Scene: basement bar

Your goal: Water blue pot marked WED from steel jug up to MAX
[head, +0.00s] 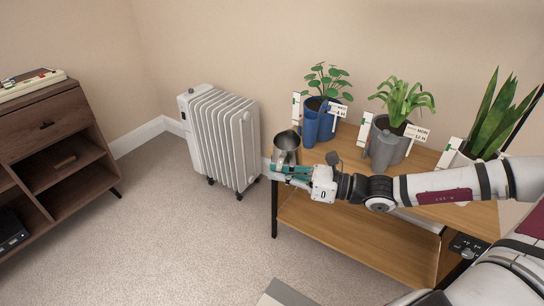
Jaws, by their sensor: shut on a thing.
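The steel jug (286,149) is near the left end of the wooden table and looks upright. My gripper (287,171) is at its lower part and is shut on it. The jug's inside is too small to read for water. The blue pot (327,126) stands on the table behind and to the right of the jug, apart from it. It holds a round-leaved plant, with a blue upright part (309,122) at its left side. Beside it are a white gauge card (296,108) and a tag (337,110); their print and any MAX mark are too small to read.
A grey pot (402,147) with a tag seemingly reading MON stands to the right, and a snake plant (489,122) farther right. My arm passes in front of both. The table (350,152) has a lower shelf. A white radiator (222,138) stands left of the table.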

